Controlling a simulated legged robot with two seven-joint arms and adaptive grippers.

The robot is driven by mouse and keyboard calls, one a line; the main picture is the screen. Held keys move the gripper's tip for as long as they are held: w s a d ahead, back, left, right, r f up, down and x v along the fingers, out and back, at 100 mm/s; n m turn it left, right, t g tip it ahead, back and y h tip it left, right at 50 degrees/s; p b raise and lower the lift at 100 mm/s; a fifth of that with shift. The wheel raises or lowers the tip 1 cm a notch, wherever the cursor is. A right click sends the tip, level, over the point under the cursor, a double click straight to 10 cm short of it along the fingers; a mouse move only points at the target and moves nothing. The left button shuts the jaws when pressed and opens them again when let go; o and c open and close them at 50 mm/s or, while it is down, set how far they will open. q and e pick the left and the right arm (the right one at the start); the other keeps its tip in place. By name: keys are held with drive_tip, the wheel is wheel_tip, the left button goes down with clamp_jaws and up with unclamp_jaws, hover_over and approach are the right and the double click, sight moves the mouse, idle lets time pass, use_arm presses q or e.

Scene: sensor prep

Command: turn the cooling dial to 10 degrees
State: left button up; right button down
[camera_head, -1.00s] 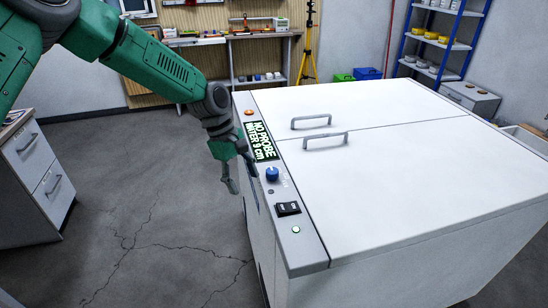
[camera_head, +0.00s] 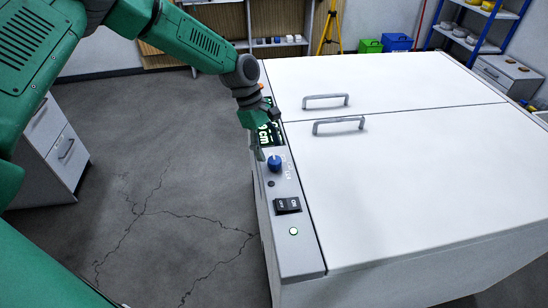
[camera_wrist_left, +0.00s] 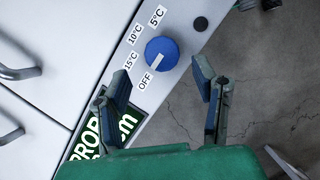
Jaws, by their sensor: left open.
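The cooling dial (camera_head: 275,162) is a blue round knob on the grey control strip of a white chest unit. In the left wrist view the dial (camera_wrist_left: 161,53) carries a white mark that points toward the OFF label (camera_wrist_left: 146,82). The 15°C (camera_wrist_left: 131,61), 10°C (camera_wrist_left: 135,34) and 5°C (camera_wrist_left: 157,15) labels curve around it. My left gripper (camera_head: 267,147) hangs just beyond the dial in the head view. In the left wrist view its open fingers (camera_wrist_left: 162,80) are spread either side of the dial's near edge, empty, with no visible contact. My right gripper is out of view.
Two lid handles (camera_head: 338,125) stand up on the white top.

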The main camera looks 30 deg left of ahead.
sight(274, 159)
use_arm(q)
drive_tip(key=d+f, duration=0.2)
drive_tip(key=shift+s+d+f, duration=0.1)
drive_tip(key=shift+s+f, duration=0.25)
drive_tip(key=shift+w+d+f, duration=0.1)
drive_tip(key=shift+d+f, duration=0.05)
drive_tip(key=shift+f, duration=0.2)
drive_tip(key=shift+c, duration=0.8)
drive_tip(key=shift+a, duration=0.3)
drive_tip(key=c, duration=1)
drive_tip(key=shift+d, duration=0.1)
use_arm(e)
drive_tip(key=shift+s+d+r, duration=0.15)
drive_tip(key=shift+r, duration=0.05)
